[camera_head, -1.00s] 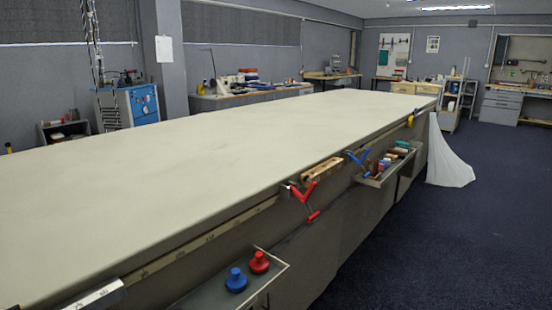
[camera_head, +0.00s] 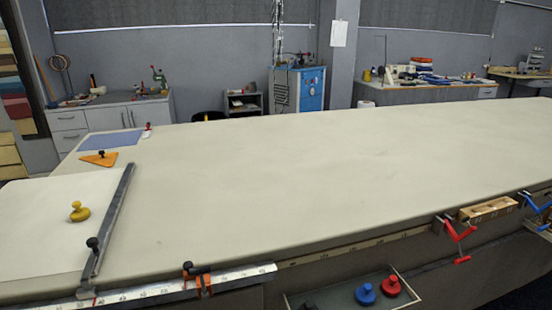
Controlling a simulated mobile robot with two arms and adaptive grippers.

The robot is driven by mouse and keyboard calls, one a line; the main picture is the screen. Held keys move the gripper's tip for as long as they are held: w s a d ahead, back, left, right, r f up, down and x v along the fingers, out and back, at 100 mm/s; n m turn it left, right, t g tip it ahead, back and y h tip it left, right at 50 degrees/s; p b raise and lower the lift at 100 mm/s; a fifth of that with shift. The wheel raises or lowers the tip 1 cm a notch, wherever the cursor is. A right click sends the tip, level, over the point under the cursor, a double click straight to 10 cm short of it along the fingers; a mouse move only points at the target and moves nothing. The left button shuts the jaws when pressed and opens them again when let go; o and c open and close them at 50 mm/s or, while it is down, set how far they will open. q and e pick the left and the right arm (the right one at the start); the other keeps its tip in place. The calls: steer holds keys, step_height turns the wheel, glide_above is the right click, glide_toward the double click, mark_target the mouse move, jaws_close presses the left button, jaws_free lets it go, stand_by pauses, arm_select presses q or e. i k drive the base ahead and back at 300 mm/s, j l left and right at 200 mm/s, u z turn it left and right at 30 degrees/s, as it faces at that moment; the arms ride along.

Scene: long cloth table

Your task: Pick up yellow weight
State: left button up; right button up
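The yellow weight (camera_head: 80,211) is a round disc with a knob on top. It stands upright at the left of the head view, on a pale sheet (camera_head: 40,235) that lies on the long cloth table (camera_head: 300,160). It is left of a metal straightedge (camera_head: 112,215) with a black knob. Neither of my grippers is in view, so their state does not show.
A ruler rail (camera_head: 180,285) with orange clamps runs along the table's front edge. A tray below it holds a blue weight (camera_head: 365,293) and a red weight (camera_head: 390,285). Red (camera_head: 456,235) and blue clamps stick out at the right. The table's middle is clear.

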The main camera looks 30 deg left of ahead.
mark_target(79, 215)
steer(key=u, duration=2.35)
steer(key=k+l+u, duration=0.25)
steer(key=i+j, duration=0.05)
steer(key=j, duration=0.05)
